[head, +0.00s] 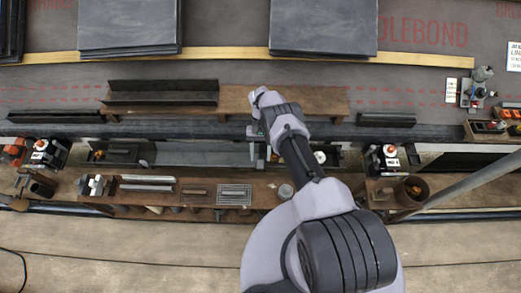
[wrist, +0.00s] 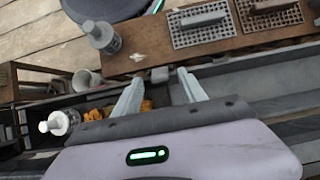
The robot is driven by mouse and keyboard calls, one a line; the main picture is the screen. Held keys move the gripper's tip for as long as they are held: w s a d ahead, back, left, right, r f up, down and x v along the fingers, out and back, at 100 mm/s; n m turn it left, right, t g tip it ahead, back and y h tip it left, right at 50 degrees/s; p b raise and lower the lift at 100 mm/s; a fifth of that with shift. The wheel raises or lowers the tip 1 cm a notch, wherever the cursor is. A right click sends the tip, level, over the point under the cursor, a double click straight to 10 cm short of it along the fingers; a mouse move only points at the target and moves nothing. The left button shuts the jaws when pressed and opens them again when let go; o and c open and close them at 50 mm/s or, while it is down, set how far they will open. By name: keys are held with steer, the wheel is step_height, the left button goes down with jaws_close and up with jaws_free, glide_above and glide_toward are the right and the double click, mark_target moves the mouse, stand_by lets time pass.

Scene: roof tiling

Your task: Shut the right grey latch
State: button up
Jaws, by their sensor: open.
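I cannot make out the right grey latch for certain in either view. My gripper (head: 260,157) hangs in the middle of the head view, over the long trough behind the front plank. The fingertips show near the edge of the brown plank (wrist: 150,62). My arm covers part of the trough to the right in the head view.
A grey-lidded bottle (wrist: 102,37) stands on the plank, and a white-capped bottle (wrist: 60,122) stands in the trough. Wire racks (head: 235,194) lie on the plank. Orange-and-white devices stand at left (head: 41,146) and right (head: 389,150). Slate stacks (head: 323,25) lie behind.

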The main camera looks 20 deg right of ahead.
steer(key=v, duration=1.1)
steer(key=shift+r, duration=0.3)
steer(key=shift+w+d, duration=0.1)
steer(key=shift+w, duration=0.05)
